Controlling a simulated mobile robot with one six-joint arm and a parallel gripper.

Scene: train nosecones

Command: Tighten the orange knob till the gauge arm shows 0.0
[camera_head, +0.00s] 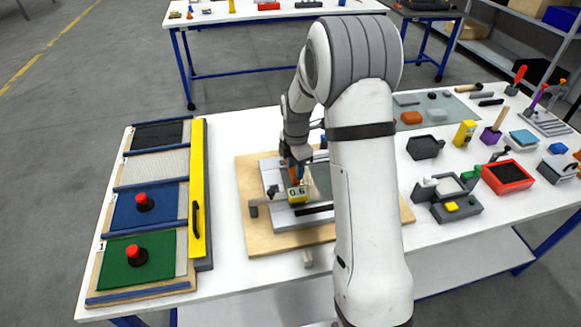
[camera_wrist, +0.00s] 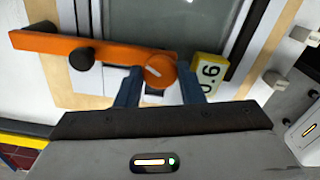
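The round orange knob (camera_wrist: 160,72), with a white line on its top, sits at the right end of an orange arm (camera_wrist: 70,46) in the wrist view. A yellow gauge block (camera_wrist: 208,72) beside it carries a number, seen upside down there. My gripper (camera_wrist: 160,80) has one blue finger on each side of the knob. Whether the fingers touch the knob or stand slightly apart cannot be told. In the head view my gripper (camera_head: 296,172) points down at the fixture, partly hidden by my arm.
The fixture stands on a wooden board (camera_head: 254,232) on the white table. Left are panels with red buttons (camera_head: 143,202) and a yellow bar (camera_head: 197,190). Right are a red tray (camera_head: 507,177), a yellow block (camera_head: 464,133) and several tools. White table shows between the board and panels.

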